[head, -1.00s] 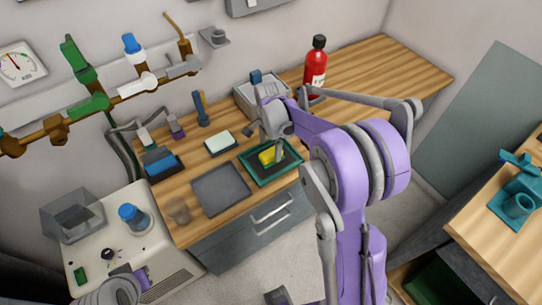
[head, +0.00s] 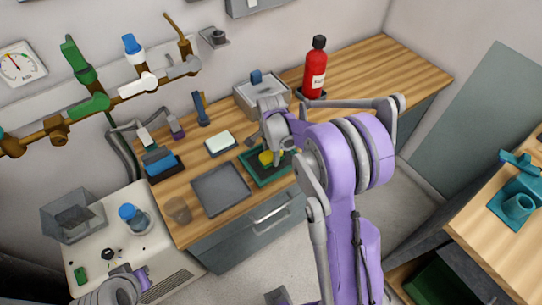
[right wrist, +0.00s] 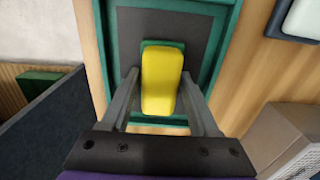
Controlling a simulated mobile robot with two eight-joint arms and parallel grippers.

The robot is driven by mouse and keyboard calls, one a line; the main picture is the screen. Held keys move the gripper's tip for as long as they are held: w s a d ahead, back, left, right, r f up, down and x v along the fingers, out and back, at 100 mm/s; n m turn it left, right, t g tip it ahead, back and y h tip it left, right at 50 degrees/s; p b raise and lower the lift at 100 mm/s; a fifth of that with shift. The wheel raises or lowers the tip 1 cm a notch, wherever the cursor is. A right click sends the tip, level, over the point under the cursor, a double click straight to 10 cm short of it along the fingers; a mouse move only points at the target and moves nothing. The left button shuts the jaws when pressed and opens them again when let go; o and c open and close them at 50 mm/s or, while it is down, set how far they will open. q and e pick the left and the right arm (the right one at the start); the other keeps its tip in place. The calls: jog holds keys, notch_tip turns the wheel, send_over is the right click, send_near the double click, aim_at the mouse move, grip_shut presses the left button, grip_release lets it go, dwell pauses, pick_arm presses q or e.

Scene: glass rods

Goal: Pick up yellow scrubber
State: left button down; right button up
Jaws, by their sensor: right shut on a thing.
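The yellow scrubber (head: 265,158) is a small yellow block over the green-rimmed tray (head: 246,167) on the wooden counter. In the right wrist view the scrubber (right wrist: 162,80) lies between the two grey fingers of my right gripper (right wrist: 160,92), with a green edge at its far end. My right gripper (head: 272,156) is shut on it and partly hides it in the head view. I cannot tell whether it is clear of the tray's dark floor. Part of my left arm shows at the lower left of the head view; its fingers cannot be made out.
A grey flat tray (head: 221,189) lies left of the green one. A white block on a dark dish (head: 220,143), a grey box (head: 262,95) and a red bottle (head: 315,68) stand behind. A blue item in a holder (head: 160,163) is farther left. The counter's right end is clear.

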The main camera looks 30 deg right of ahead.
jog(key=shift+c, duration=0.7)
notch_tip(320, 180, up, 10)
jog(key=o, duration=0.8)
jog(key=c, duration=0.7)
jog(key=shift+o, duration=0.2)
